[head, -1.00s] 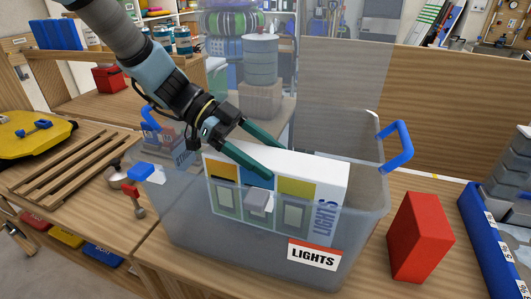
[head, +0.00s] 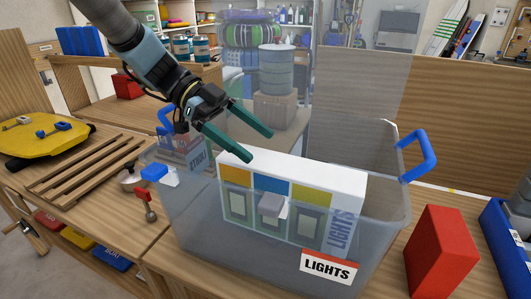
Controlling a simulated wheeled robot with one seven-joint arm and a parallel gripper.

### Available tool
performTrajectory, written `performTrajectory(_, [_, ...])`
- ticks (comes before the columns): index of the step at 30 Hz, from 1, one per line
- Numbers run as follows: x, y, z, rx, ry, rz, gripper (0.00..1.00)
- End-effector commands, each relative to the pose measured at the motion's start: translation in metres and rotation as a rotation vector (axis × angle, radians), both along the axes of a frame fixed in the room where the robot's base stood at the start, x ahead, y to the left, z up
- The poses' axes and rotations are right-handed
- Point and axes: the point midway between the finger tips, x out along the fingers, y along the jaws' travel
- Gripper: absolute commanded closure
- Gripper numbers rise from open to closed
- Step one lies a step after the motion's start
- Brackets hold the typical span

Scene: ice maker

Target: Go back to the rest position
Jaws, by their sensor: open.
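My gripper (head: 261,146) is open, with its two green fingers spread apart and nothing between them. In the head view it hangs above the back left part of a clear grey bin (head: 196,235). The bin has blue handles and a label reading LIGHTS (head: 330,267). A white box of lights (head: 310,176), with yellow and blue panels, stands inside the bin. The near fingertip overlaps the box's top left edge in the picture; I cannot tell if they touch.
A red block (head: 440,252) stands right of the bin, with a blue tray (head: 508,246) beyond it. At left are a wooden slatted rack (head: 85,168) and a yellow plate (head: 42,143). A small red-handled clamp (head: 146,205) is near the bin's left side.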

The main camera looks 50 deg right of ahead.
Motion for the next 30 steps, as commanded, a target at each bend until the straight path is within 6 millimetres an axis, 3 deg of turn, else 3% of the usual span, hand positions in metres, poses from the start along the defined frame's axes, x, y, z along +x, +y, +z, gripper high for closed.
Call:
performTrajectory(20, [0.004,0.001,0.004,0.000,0.000,-0.001,0.00])
performTrajectory(30, [0.004,0.001,0.051,0.000,0.000,-0.001,0.00])
